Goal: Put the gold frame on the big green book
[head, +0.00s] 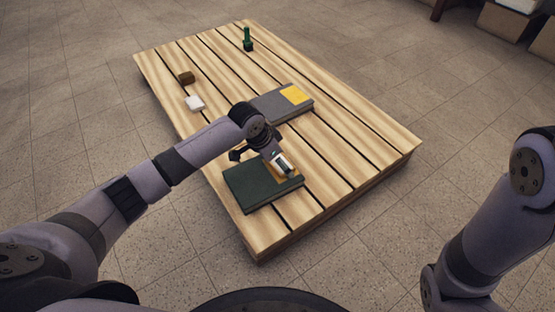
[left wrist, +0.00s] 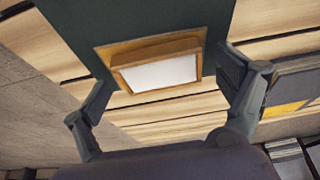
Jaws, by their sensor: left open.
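The big green book (head: 250,190) lies flat near the front end of the slatted wooden table. It also shows in the left wrist view (left wrist: 120,18). The gold frame (left wrist: 158,65), with a white panel, is over the book's edge and a flat gold patch there; it looks tilted. In the head view the frame (head: 284,164) is partly hidden by my gripper. My left gripper (left wrist: 160,92) is open, with its fingers spread on either side of the frame and apart from it. Whether the frame rests fully on the book is unclear. My right gripper is not in view.
A grey book (head: 270,106) with a yellow patch lies behind the green book. A white block (head: 194,103), a brown block (head: 186,78) and a green bottle-like thing (head: 248,40) stand farther back. The table's right side (head: 350,150) is clear.

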